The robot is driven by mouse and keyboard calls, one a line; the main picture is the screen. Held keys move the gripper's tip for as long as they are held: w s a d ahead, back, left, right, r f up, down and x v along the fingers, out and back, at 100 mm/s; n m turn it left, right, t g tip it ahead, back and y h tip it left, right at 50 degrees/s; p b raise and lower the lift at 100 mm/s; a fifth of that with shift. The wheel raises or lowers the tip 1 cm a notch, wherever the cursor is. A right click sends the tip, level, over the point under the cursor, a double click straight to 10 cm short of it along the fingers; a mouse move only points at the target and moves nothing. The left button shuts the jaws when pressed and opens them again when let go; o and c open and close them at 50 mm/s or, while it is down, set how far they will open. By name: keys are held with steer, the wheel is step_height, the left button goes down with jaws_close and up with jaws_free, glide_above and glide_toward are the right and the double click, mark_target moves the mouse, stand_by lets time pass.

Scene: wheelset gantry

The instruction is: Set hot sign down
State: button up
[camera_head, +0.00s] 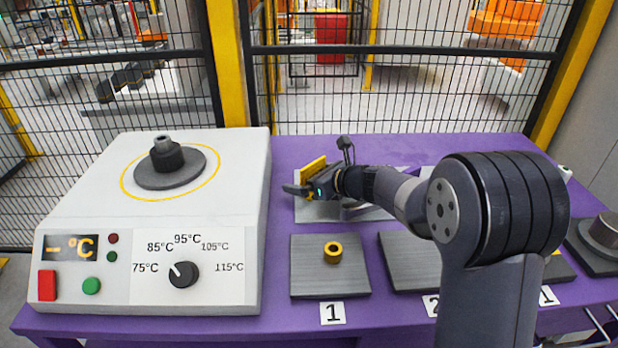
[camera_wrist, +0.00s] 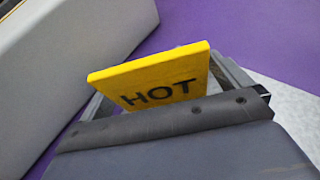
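The yellow hot sign (camera_head: 312,170) is at the back of the purple table, right of the white heater. In the wrist view the hot sign (camera_wrist: 160,80) shows its black word HOT and stands between the fingers. My gripper (camera_head: 308,190) is shut on its lower part, which the near finger hides. A light grey plate (camera_head: 310,213) lies under the gripper. I cannot tell whether the sign's bottom edge touches it.
The white heater (camera_head: 90,215) with a dial (camera_head: 183,274) and a dark round plate (camera_head: 170,172) fills the left. A grey pad marked 1 (camera_head: 320,280) bears a brass ring (camera_head: 333,252). My arm hides part of the right side. A mesh fence (camera_head: 400,95) stands behind.

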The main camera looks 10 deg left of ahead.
steer(key=shift+r, duration=0.1)
steer(key=shift+d+r, duration=0.1)
steer(key=shift+r, duration=0.05)
steer(key=p+v, duration=0.1)
steer(key=v, duration=1)
steer(key=shift+s+d+r+p, duration=0.15)
steer(key=shift+s+d+p, duration=0.15)
